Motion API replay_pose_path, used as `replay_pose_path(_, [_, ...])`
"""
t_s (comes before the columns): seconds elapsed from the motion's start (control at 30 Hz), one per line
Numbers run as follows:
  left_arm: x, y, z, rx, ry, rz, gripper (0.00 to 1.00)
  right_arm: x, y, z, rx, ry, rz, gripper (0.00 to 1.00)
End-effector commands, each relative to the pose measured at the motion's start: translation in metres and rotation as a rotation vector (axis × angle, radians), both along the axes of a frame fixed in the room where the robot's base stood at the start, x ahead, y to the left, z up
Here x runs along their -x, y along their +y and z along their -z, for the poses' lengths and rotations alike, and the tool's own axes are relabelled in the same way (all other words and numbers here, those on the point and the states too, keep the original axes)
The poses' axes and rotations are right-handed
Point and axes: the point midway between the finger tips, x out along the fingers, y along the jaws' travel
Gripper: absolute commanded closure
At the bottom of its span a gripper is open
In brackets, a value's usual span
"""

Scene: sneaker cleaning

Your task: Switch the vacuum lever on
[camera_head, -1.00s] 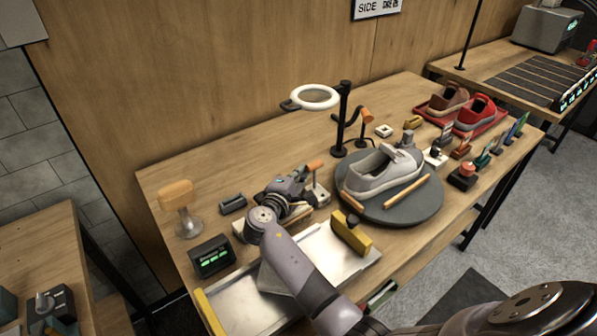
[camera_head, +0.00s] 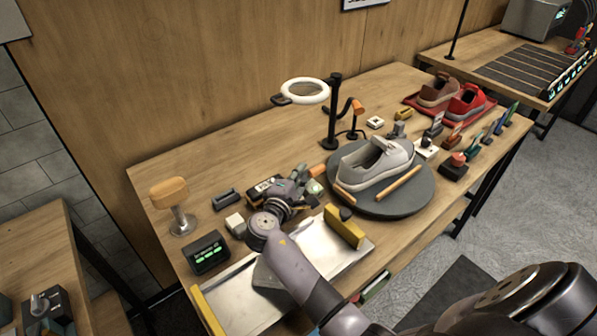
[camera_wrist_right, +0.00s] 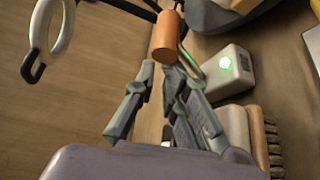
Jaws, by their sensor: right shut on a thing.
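The vacuum lever's orange handle (camera_head: 318,171) sticks out just past my right gripper (camera_head: 300,178) near the middle of the table. In the right wrist view the handle (camera_wrist_right: 166,36) lies at the tips of my right gripper's fingers (camera_wrist_right: 163,66), which are shut on the lever. The white vacuum switch box (camera_head: 315,188) is beside the fingers; in the right wrist view the box (camera_wrist_right: 232,75) shows a lit green light. The lever's lower part is mostly hidden by the fingers. My left gripper is not in view.
A grey shoe (camera_head: 376,163) sits on the round dark turntable (camera_head: 412,198) to the right. A ring lamp (camera_head: 305,90) stands behind. A metal tray (camera_head: 225,290) lies in front under my arm. A brush (camera_wrist_right: 270,140) is close beside my gripper.

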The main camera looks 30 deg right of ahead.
Motion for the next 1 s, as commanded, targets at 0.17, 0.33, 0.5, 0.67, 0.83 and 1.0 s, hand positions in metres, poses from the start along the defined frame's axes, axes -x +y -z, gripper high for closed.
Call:
replay_pose_path(0.17, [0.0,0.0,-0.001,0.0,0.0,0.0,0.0,0.001,-0.005,-0.008,0.013,-0.01,0.014,1.0])
replay_pose_path(0.33, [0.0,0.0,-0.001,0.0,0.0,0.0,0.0,0.002,-0.006,-0.008,0.013,-0.01,0.015,1.0])
replay_pose_path(0.5, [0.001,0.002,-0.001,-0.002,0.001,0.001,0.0,0.002,-0.005,-0.008,0.013,-0.01,0.014,1.0])
replay_pose_path(0.67, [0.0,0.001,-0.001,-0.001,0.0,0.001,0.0,0.012,0.01,-0.007,0.01,-0.006,0.013,1.0])
replay_pose_path(0.83, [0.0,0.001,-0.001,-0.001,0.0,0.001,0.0,0.032,0.041,-0.009,0.003,-0.003,0.006,1.0])
replay_pose_path(1.0, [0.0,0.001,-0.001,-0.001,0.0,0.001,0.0,0.052,0.069,-0.011,0.0,0.002,0.003,1.0])
